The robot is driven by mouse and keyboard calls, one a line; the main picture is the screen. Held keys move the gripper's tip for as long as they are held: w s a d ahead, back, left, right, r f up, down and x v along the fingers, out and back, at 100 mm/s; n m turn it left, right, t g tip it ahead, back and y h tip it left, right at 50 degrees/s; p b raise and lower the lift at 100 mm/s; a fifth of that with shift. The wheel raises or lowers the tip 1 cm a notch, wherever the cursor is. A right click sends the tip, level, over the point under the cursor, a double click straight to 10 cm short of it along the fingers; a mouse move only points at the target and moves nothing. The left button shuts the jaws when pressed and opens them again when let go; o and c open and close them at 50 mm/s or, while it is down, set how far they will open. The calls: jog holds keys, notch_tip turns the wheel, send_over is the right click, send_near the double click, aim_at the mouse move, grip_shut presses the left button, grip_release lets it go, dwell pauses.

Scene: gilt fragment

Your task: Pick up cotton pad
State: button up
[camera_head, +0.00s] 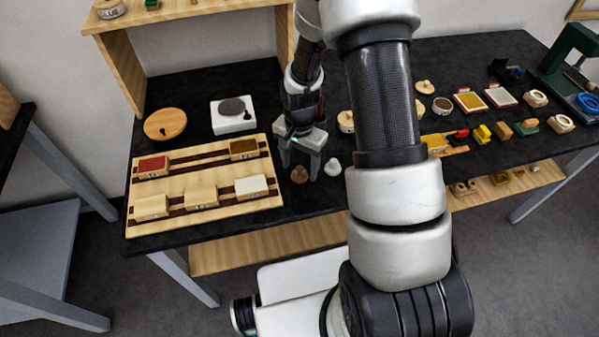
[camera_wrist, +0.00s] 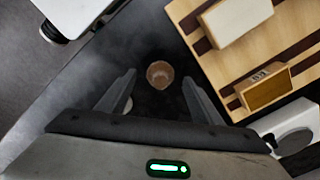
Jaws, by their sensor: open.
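A small brown round piece (camera_head: 299,174) lies on the black table, and a small white piece (camera_head: 332,167) lies to its right. I cannot tell for certain which of them is the cotton pad. My gripper (camera_head: 300,168) points down over the table by the brown piece. In the wrist view my gripper (camera_wrist: 160,80) is open, and the brown piece (camera_wrist: 160,74) shows between and slightly beyond its fingertips, not gripped. The white piece (camera_wrist: 127,105) is mostly hidden behind the left finger.
A wooden tray (camera_head: 137,215) with several coloured blocks lies close on the left. Behind it are a round wooden lid (camera_head: 165,123) and a white scale (camera_head: 234,124). Several pots, blocks and tools fill the table's right side. The table's front edge is near.

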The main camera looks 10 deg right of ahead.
aim_at(300, 168)
jog(key=shift+f, duration=0.9)
jog(key=shift+c, duration=0.5)
jog(key=c, duration=1)
jog(key=shift+c, duration=0.2)
notch_tip(300, 168, up, 10)
jog(key=shift+r, duration=0.1)
jog(key=shift+o, duration=0.4)
